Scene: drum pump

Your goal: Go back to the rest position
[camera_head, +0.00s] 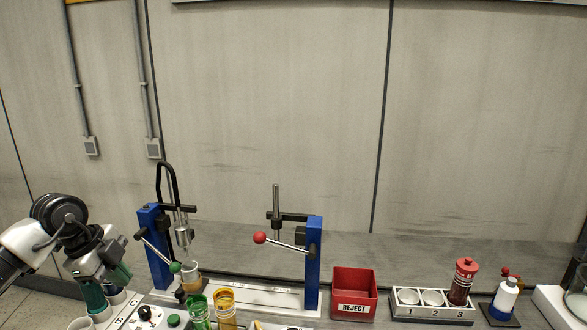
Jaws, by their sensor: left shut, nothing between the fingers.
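My left gripper (108,270) is at the lower left, reaching in from the left edge and pointing down. It is shut and empty. Its tip is close to teal-green parts (93,297) above the lettered rack (118,318) marked C and B; I cannot tell whether it touches them. My right gripper is out of view. The pump stand has two blue posts (314,262), one lever with a green knob (175,267) and one with a red knob (260,238). A small cup (190,270) stands under the left nozzle.
A green container (199,314) and a yellow one (225,309) stand in front of the stand.

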